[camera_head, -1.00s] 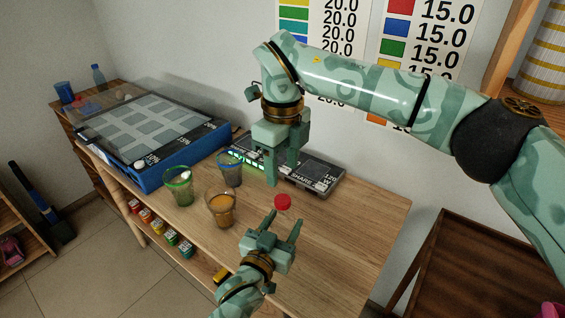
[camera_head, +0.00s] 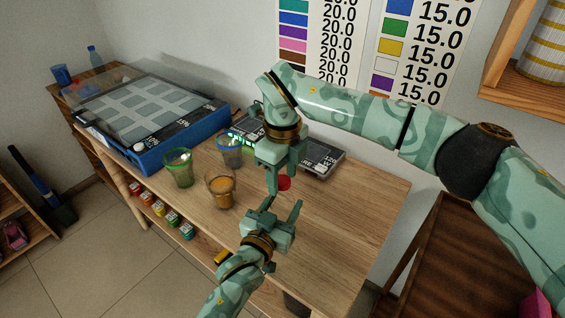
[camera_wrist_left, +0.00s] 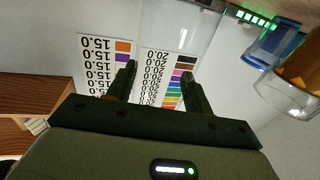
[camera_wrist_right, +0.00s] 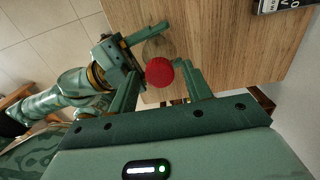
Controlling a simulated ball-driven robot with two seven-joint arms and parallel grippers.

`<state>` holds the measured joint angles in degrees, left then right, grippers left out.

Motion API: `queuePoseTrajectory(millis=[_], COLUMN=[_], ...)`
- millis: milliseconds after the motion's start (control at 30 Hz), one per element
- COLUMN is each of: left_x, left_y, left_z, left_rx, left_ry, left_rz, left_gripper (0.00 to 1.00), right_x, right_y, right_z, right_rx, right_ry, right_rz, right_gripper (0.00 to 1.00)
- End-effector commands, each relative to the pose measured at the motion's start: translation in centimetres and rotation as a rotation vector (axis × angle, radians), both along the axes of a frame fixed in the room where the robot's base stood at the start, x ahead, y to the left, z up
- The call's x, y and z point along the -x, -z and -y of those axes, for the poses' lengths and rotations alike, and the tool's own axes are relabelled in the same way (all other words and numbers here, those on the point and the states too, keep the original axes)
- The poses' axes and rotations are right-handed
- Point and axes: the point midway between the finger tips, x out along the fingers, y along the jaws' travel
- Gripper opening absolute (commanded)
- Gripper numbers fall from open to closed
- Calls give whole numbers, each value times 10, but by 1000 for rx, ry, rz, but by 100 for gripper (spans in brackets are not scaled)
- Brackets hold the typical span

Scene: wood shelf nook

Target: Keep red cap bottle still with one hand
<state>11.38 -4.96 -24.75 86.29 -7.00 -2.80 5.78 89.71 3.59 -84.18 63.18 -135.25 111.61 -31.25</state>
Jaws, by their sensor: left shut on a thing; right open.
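The bottle's red cap (camera_head: 284,184) shows in the head view below my right gripper, partly hidden by a finger. Its clear body is hard to make out there. My left gripper (camera_head: 283,206) is shut on the bottle from the near side. In the left wrist view the clear bottle body (camera_wrist_left: 185,28) shows beyond the fingertips. My right gripper (camera_head: 285,178) is open and points down over the cap. In the right wrist view the red cap (camera_wrist_right: 159,72) lies between the open right fingers; I cannot tell whether they touch it.
An amber cup (camera_head: 221,190), a green cup (camera_head: 179,168) and a blue cup (camera_head: 229,151) stand left of the grippers. A dark scale (camera_head: 322,158) lies behind. A blue-framed case (camera_head: 150,120) is at the far left. The wooden tabletop (camera_head: 345,215) is clear to the right.

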Motion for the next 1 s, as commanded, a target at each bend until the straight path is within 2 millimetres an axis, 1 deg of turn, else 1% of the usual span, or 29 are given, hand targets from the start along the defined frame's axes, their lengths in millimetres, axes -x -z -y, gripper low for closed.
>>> queuePoseTrajectory(millis=[267,300,367,400,467,667,767,867,1000], left_x=[0,0,0,0,0,0,0,0,0], left_y=[1,1,1,1,1,1,1,1,1], left_z=[0,0,0,0,0,0,0,0,0], left_rx=[-1,-1,-1,-1,-1,-1,-1,-1,-1], left_ry=[0,0,0,0,0,0,0,0,0], left_rz=[0,0,0,0,0,0,0,0,0], left_gripper=[0,0,0,0,0,0,0,0,0], right_x=[0,0,0,0,0,0,0,0,0], right_y=[2,2,2,2,2,2,1,1,2], right_z=[0,0,0,0,0,0,0,0,0], right_rx=[-1,-1,-1,0,0,0,1,0,0], right_ry=[0,0,0,0,0,3,73,273,610], right_rz=[-1,-1,-1,0,0,0,1,0,1], right_gripper=[49,46,30,19,3,2,2,2,2])
